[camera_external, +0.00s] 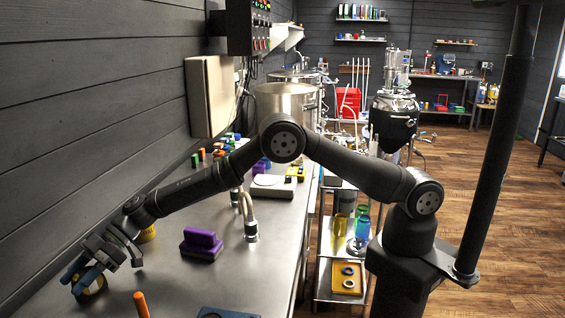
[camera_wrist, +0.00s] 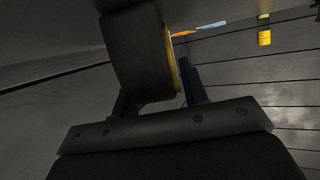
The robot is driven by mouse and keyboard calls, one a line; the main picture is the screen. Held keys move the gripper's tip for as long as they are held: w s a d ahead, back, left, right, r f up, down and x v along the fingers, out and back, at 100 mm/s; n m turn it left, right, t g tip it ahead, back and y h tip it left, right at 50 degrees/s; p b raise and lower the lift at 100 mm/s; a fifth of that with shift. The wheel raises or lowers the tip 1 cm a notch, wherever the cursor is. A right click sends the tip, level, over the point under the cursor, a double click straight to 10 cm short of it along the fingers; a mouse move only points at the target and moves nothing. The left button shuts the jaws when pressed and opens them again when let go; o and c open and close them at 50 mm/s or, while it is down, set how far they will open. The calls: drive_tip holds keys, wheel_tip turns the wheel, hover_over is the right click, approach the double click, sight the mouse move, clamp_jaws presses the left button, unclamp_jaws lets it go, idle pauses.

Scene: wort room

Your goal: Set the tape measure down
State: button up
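The tape measure (camera_external: 97,286) is a dark round body with a yellow edge, at the lower left of the external view. It also fills the upper middle of the wrist view (camera_wrist: 138,50), with its yellow rim on the right. My gripper (camera_external: 86,280) has a finger on either side of it and is shut on it; the fingers also show in the wrist view (camera_wrist: 160,95). The tape measure is low over the steel bench (camera_external: 190,290), near the wall. I cannot tell whether it touches the bench.
An orange cylinder (camera_external: 141,304) is close at the front. Bare bench lies between the orange cylinder and the purple block.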

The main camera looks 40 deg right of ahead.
sight(77, 276)
drive_tip(key=shift+o, duration=0.6)
drive_tip(key=shift+r, duration=0.1)
drive_tip(key=shift+d+r, duration=0.1)
drive_tip(key=shift+r, duration=0.05)
drive_tip(key=v, duration=1.1)
drive_tip(key=shift+w+d, duration=0.2)
drive_tip(key=shift+d, duration=0.15)
drive_tip(key=shift+a, duration=0.1)
drive_tip(key=x, duration=1.2)
drive_tip(key=shift+s, duration=0.15)
wheel_tip(77, 276, up, 2)
drive_tip(key=shift+r, duration=0.85)
